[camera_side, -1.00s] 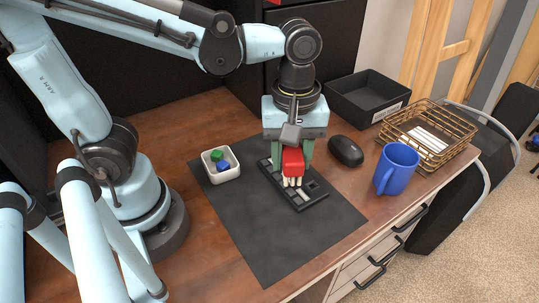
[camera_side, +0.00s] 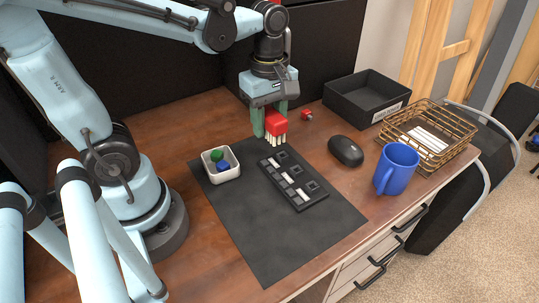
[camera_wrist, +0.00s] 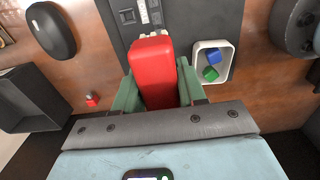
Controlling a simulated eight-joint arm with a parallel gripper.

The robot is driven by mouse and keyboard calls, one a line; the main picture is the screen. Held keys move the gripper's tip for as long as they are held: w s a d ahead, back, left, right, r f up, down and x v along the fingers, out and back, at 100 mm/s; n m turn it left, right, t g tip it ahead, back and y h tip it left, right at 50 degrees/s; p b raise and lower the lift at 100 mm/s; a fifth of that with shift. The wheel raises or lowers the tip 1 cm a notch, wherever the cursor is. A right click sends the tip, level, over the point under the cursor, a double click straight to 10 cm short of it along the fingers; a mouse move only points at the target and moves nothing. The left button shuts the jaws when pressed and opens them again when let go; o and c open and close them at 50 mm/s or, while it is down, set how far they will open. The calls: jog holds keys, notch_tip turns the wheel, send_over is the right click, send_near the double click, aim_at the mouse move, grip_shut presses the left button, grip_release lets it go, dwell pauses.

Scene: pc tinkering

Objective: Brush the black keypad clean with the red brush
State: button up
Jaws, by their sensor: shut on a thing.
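My gripper (camera_side: 270,117) is shut on the red brush (camera_side: 277,123). The brush is upright with its pale bristles pointing down. It is just beyond the far end of the black keypad (camera_side: 293,180); I cannot tell whether the bristles touch the surface. The keypad lies on the dark mat, with several pale and dark keys or sockets showing. In the wrist view the red brush (camera_wrist: 153,70) sits between the green fingers and hides part of the keypad (camera_wrist: 143,14).
A white tray (camera_side: 234,174) with green and blue cubes stands left of the keypad on the dark mat (camera_side: 262,240). A small red piece (camera_side: 307,115) lies behind. A black mouse (camera_side: 346,151), blue mug (camera_side: 397,168), wire basket (camera_side: 463,143) and black bin (camera_side: 352,104) stand right.

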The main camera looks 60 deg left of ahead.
jog(key=shift+f, duration=2.6)
jog(key=shift+r, duration=0.15)
